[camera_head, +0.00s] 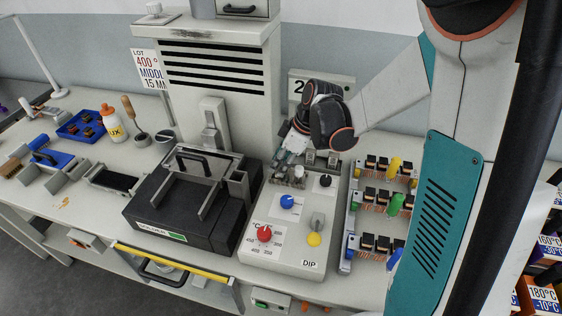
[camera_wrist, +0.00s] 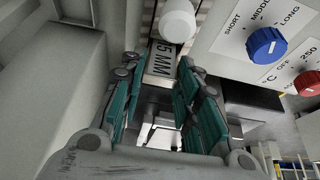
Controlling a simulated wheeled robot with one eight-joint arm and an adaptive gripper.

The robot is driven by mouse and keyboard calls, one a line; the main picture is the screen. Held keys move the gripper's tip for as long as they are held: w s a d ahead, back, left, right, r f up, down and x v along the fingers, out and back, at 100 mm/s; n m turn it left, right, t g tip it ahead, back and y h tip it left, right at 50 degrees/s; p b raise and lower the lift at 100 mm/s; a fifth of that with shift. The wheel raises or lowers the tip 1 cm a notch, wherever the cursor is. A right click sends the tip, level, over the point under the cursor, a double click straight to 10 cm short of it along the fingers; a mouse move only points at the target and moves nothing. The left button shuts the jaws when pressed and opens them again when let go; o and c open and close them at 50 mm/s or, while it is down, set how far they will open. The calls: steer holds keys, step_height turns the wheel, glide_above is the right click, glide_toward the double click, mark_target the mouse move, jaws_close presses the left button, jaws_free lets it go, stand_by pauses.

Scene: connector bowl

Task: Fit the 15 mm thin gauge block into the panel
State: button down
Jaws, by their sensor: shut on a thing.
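The gauge block (camera_wrist: 163,62) is a grey metal piece with "15 MM" in dark letters. In the wrist view it lies between the teal fingertips of my gripper (camera_wrist: 158,72), which is shut on it. In the head view my gripper (camera_head: 288,157) is at the back left of the light grey control panel (camera_head: 262,205). The block cannot be made out there. A white round knob (camera_wrist: 178,24) stands just beyond the block in the wrist view. Whether the block touches the panel or a slot in it cannot be told.
The panel carries a red knob (camera_head: 265,233), a blue knob (camera_head: 288,202), a black knob (camera_head: 325,181) and a yellow-tipped lever (camera_head: 315,235). A black solder pot (camera_head: 165,212) stands left. A rack of colored parts (camera_head: 387,205) stands right.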

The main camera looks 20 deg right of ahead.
steer(key=c, duration=1.2)
jaws_free()
steer(key=p+v, duration=0.4)
steer(key=v, duration=0.8)
steer(key=s+a+r+m+t+h+p, duration=0.1)
steer(key=s+a+r+m+h+p, duration=0.1)
steer(key=s+a+r+m, duration=0.35)
steer(key=s+d+r+m+t+h+b, duration=0.1)
steer(key=s+m, duration=0.4)
steer(key=s, duration=0.6)
steer(key=r+t, duration=0.1)
steer(key=t, duration=0.1)
steer(key=shift+s+d+m+t+h+b, duration=0.2)
steer(key=shift+d+m+t+h+b, duration=0.1)
steer(key=shift+d+m+t+b, duration=0.1)
